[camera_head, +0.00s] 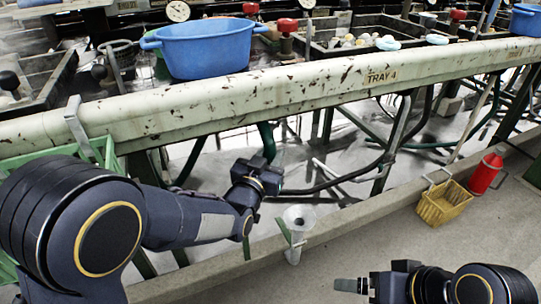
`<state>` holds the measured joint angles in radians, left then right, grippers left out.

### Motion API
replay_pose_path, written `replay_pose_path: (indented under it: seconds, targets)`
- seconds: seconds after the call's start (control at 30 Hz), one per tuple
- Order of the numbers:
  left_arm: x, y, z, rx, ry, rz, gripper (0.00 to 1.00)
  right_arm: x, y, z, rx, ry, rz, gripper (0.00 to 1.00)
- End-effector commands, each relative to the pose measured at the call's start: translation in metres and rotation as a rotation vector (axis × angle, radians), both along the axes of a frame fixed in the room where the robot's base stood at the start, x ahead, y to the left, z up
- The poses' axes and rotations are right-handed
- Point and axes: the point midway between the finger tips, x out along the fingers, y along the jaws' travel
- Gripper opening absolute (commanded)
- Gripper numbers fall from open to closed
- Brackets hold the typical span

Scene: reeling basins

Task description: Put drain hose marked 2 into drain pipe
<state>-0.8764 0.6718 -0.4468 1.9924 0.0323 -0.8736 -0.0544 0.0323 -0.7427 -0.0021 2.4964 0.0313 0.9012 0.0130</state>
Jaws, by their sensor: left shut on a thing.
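My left gripper (275,164) reaches under the long tray rail and is shut on a hose; its fingertips are small and partly hidden. A dark green hose (267,138) hangs down to its fingers and looks like the held one. A black hose (318,187) also runs past the gripper's right side. I cannot read a number 2 on either. The drain pipe (298,217), a pale grey funnel on a short upright tube, stands below and right of the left gripper, apart from it. My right gripper (350,286) is low in front, over the floor; its jaw gap cannot be made out.
The chipped pale rail marked TRAY 4 (430,69) crosses above the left gripper. A blue tub (206,50) stands above it. Green struts and hoses crowd the wet space underneath. A yellow basket (443,203) and red canister (486,173) stand at right. The front floor is clear.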

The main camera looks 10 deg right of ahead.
Motion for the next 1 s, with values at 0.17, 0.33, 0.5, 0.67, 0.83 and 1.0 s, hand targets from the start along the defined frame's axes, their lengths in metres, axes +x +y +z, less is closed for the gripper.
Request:
replay_pose_path:
  seconds: [0.17, 0.33, 0.5, 0.67, 0.83, 1.0]
  targets:
    - [0.0, 0.0, 0.001, -0.001, -0.003, 0.0, 0.06, 0.0, 0.0, 0.0, 0.0, 0.0, 0.0, 0.96]
    - [-0.001, -0.001, 0.001, -0.001, -0.003, 0.0, 0.06, 0.0, 0.0, -0.001, 0.0, 0.0, 0.0, 0.96]
    - [-0.008, -0.003, 0.001, -0.003, -0.003, -0.001, 0.06, 0.0, 0.0, -0.002, 0.0, 0.0, 0.0, 0.96]
    - [-0.016, -0.006, 0.001, -0.003, -0.003, -0.001, 0.06, 0.0, 0.0, -0.003, 0.0, 0.0, 0.0, 0.96]
    - [-0.024, -0.008, 0.001, -0.002, -0.004, -0.001, 0.06, 0.0, 0.0, -0.004, 0.0, 0.0, 0.0, 0.96]
    - [-0.032, -0.011, 0.001, -0.001, -0.003, -0.002, 0.06, 0.0, 0.0, -0.004, 0.0, 0.0, 0.0, 0.96]
